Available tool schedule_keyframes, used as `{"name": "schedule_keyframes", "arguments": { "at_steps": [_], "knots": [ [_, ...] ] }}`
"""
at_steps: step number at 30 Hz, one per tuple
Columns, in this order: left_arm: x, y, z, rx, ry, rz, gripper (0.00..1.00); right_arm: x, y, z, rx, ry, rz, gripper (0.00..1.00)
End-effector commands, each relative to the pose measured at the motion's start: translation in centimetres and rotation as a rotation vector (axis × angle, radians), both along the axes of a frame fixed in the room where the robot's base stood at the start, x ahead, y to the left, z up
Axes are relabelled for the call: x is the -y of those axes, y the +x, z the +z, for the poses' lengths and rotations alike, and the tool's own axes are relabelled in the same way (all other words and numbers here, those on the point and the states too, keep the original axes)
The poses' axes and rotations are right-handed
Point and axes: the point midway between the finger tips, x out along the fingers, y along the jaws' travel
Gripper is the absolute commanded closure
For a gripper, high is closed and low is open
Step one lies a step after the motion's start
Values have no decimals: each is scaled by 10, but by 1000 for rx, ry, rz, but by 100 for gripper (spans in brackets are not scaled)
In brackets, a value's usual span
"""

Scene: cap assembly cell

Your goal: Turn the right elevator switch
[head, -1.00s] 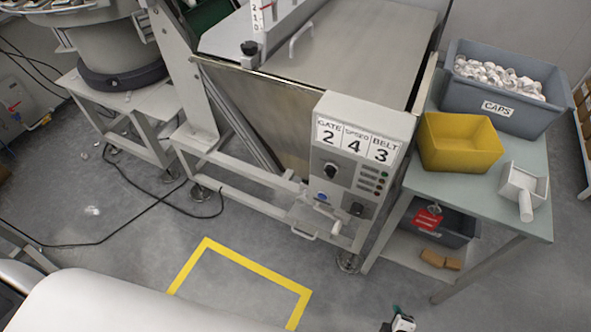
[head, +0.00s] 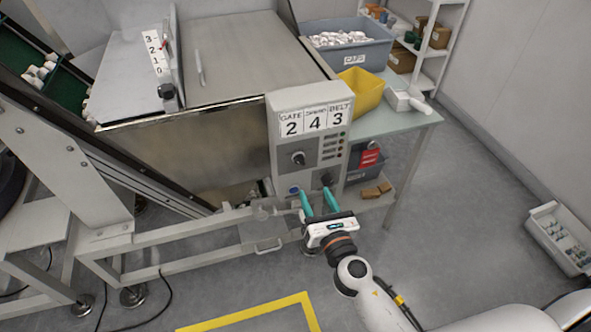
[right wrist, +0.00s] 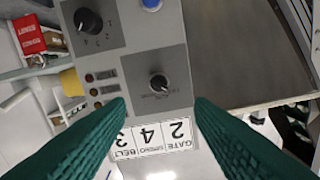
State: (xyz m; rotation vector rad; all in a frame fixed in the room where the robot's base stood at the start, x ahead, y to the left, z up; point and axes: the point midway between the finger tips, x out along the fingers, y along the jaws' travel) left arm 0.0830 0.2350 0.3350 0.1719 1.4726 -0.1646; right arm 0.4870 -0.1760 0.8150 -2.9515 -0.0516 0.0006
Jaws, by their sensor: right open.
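The grey control panel (head: 280,118) carries a black rotary knob (head: 298,158) on a dark plate. A second black knob (head: 327,179) sits lower right, beside a blue button (head: 294,190). I see no label naming either knob as the elevator switch. In the right wrist view, which is upside down, the first knob (right wrist: 158,83) lies between the fingers and beyond their tips; the larger second knob (right wrist: 88,20) is at upper left. My right gripper (head: 318,197) is open and empty in front of the panel's lower part, its teal fingers pointing up. My left gripper is out of view.
The panel shows cards reading GATE 2, SPEED 4 and BELT 3. A table (head: 405,122) with a yellow bin (head: 361,92) and a grey CAPS bin (head: 372,55) stands to the right. A frame rail and handle (head: 268,246) are below the panel.

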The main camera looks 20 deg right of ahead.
Motion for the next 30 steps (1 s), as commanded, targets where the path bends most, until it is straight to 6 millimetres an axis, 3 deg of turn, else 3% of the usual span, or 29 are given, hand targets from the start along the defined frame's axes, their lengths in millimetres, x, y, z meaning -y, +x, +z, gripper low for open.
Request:
{"name": "schedule_keyframes", "arguments": {
  "at_steps": [6,15,21,30],
  "knots": [
    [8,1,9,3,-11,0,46,-2,43,3,2,3,-1,51],
    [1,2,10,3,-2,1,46,-3,95,0,0,5,-1,51],
    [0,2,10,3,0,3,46,-4,108,0,-2,6,-1,51],
    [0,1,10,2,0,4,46,-4,109,0,-2,6,-1,55]
  ]
}}
